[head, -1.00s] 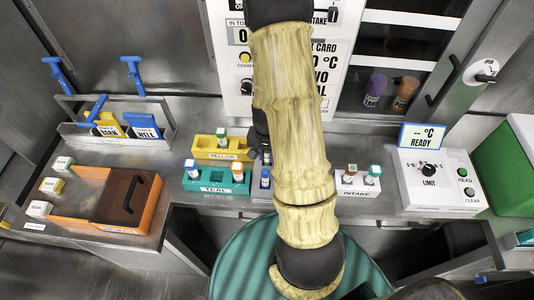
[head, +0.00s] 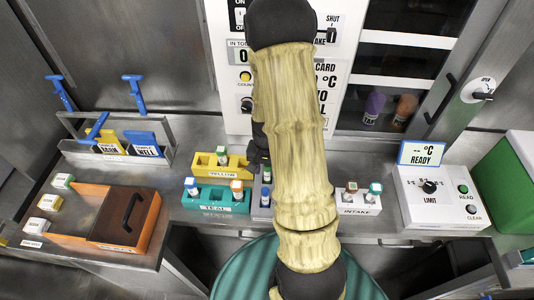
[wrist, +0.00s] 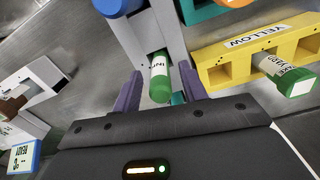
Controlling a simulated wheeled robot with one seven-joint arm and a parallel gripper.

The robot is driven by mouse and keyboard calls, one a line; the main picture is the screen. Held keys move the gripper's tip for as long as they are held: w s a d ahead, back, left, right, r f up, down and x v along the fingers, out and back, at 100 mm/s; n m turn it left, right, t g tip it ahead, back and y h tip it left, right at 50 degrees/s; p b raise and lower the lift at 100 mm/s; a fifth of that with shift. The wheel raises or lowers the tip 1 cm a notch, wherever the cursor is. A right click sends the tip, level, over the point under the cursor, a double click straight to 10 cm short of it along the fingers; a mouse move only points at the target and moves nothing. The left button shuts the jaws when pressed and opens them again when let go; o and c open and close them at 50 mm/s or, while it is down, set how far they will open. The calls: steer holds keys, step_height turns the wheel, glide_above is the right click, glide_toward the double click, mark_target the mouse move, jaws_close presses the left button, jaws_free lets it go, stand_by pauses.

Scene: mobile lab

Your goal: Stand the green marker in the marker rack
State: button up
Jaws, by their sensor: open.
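A tube-shaped piece with a green end and a white lettered label (wrist: 159,78) stands in a grey rack (wrist: 176,28) in the wrist view. It is the likeliest green marker, but other pieces have green ends too. My gripper (wrist: 160,68) is open, with its purple fingers on either side of this piece. I cannot tell whether they touch it. No rack there is readably labelled as a marker rack.
A yellow rack (wrist: 225,65) with another green-ended piece (wrist: 294,78) stands close beside my gripper. A teal rack (head: 215,208) and the intake rack (head: 355,210) flank the grey rack. A brown-lidded orange box (head: 120,215) lies left; a limit control box (head: 435,205) stands right.

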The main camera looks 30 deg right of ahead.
step_height(320, 180, up, 10)
stand_by(0.4)
stand_by(0.4)
steer(key=s+a+r+n+t, duration=0.1)
steer(key=s+a+r+n, duration=0.1)
steer(key=s+a+n, duration=0.1)
steer(key=s+a+r+n+t, duration=0.1)
steer(key=s+a+r+n, duration=0.2)
steer(key=a+n, duration=0.2)
steer(key=a, duration=0.3)
steer(key=shift+a+n+t, duration=0.25)
steer(key=shift+n+t, duration=0.05)
steer(key=shift+c, duration=0.7)
steer(key=shift+f, duration=0.1)
